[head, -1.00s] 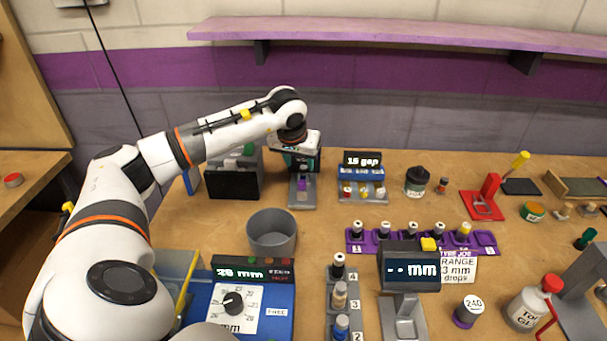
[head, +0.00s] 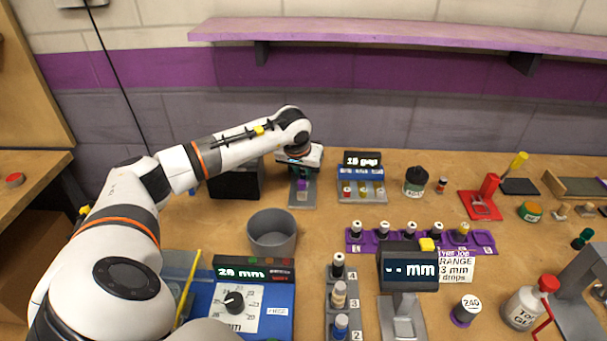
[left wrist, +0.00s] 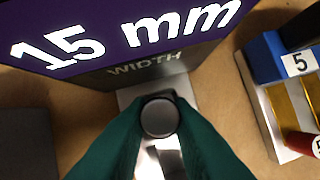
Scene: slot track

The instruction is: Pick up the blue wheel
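A blue wheel (head: 341,325) stands at the lowest visible place of the grey numbered rack (head: 338,296), beside the number 2. My left gripper (head: 302,172) is far from it, at the width gauge at the back. In the left wrist view its green fingers (left wrist: 160,117) are apart, on either side of a round piece with a dark grey top (left wrist: 160,117). The gauge screen (left wrist: 125,35) reads 15 mm. My right gripper is not in view.
A grey bin (head: 272,233) stands left of centre. A purple tray (head: 484,240) with several dark-topped pieces lies right of it. A blue-and-white rack (head: 361,186) stands close right of the gauge. A display stand (head: 408,268) stands beside the numbered rack.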

